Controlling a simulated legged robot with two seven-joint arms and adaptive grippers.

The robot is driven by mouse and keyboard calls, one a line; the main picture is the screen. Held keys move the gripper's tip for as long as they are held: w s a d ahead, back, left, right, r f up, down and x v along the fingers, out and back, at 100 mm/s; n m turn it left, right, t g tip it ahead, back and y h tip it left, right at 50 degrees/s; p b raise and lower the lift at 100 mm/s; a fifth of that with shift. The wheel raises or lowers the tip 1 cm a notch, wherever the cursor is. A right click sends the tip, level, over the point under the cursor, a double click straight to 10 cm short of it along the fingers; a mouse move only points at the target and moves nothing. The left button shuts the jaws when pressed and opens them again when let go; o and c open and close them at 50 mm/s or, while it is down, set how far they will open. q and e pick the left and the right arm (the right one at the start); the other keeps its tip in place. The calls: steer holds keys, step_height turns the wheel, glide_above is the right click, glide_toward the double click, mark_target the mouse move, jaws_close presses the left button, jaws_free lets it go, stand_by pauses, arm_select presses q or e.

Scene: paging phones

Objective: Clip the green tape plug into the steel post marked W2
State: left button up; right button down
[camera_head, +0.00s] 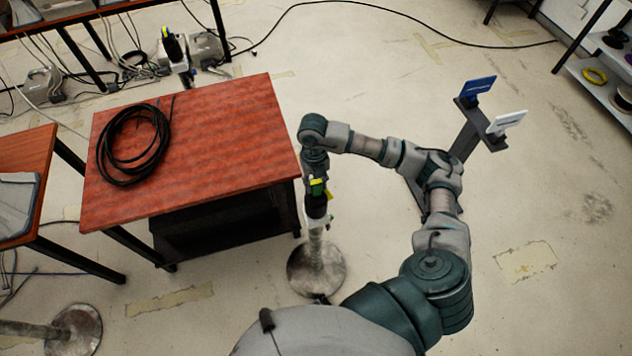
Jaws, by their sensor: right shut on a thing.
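My right gripper (316,192) points down just off the right edge of the red-brown table. It is shut on the green tape plug (318,184), which shows as a small green-yellow patch partly hidden by the gripper. Directly below in the picture stands a steel post (316,250) on a round, worn metal base. The gripper and plug overlap the post's top, so I cannot tell whether they touch it. No W2 marking is readable. My left gripper is not in view.
The red-brown table (225,130) holds a coiled black cable (130,150). A dark stand (466,135) with a blue card (478,86) and a white card (507,122) is at right. Another round post base (75,330) is at lower left. Shelves (600,85) stand far right. Open floor lies at right.

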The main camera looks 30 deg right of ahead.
steer(key=shift+f+b, duration=0.6)
steer(key=shift+f, duration=0.2)
steer(key=c, duration=1)
jaws_free()
steer(key=shift+c, duration=0.2)
steer(key=shift+r, duration=0.15)
steer(key=shift+w+d+r+p, duration=0.1)
steer(key=shift+w+r+p, duration=0.1)
steer(key=shift+r+p, duration=1.3)
steer(key=shift+w+d+r+p, duration=0.1)
steer(key=shift+w+r+p, duration=0.15)
steer(key=shift+r+p, duration=1.25)
steer(key=shift+w+r+p, duration=0.2)
steer(key=shift+r+p, duration=0.4)
steer(key=shift+r, duration=1.8)
steer(key=shift+a+f, duration=0.1)
